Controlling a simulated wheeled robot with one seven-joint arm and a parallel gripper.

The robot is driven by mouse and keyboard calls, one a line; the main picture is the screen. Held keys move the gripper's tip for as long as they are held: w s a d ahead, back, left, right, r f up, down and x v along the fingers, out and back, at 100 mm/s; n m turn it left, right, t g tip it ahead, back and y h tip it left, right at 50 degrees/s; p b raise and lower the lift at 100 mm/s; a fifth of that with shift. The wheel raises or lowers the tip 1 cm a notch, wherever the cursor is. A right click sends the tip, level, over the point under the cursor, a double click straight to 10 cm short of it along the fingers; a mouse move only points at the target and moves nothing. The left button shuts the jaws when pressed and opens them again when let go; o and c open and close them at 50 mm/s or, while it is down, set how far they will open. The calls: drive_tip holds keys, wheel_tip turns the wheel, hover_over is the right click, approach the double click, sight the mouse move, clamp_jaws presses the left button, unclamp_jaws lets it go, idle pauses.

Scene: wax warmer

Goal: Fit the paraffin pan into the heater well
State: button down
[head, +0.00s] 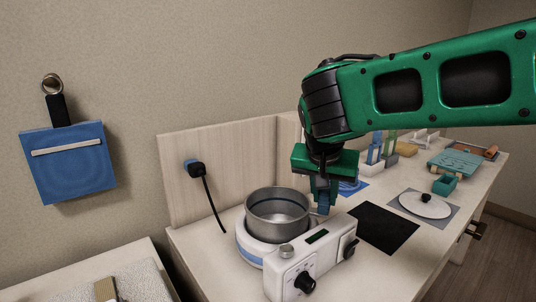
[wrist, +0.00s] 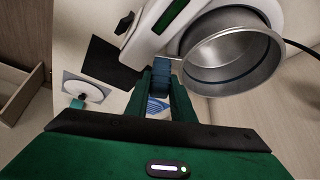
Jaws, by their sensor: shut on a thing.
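The paraffin pan (head: 279,208) is a round grey metal pan with a blue grip tab. It is upright over the white heater (head: 250,250), which has a blue band. The pan's lower wall is hidden behind the heater's ring and control box, so I cannot tell whether it is fully down in the well. My gripper (head: 322,196) is at the pan's right side, shut on its blue tab. In the wrist view the gripper's fingers (wrist: 166,95) close around the blue tab (wrist: 162,72), beside the open pan (wrist: 232,52).
The heater's control box (head: 310,262) with knobs stands at the front. A black mat (head: 385,228) lies bare to the right. Beyond it are a white lid (head: 425,206) and a teal box (head: 444,185). A plug and cord (head: 205,185) hang at the back panel.

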drive_tip(key=shift+f, duration=0.45)
idle(0.3)
drive_tip(key=c, duration=1.4)
unclamp_jaws()
drive_tip(key=shift+c, duration=0.2)
drive_tip(key=v, duration=0.8)
idle(0.4)
drive_tip(key=shift+r, duration=0.1)
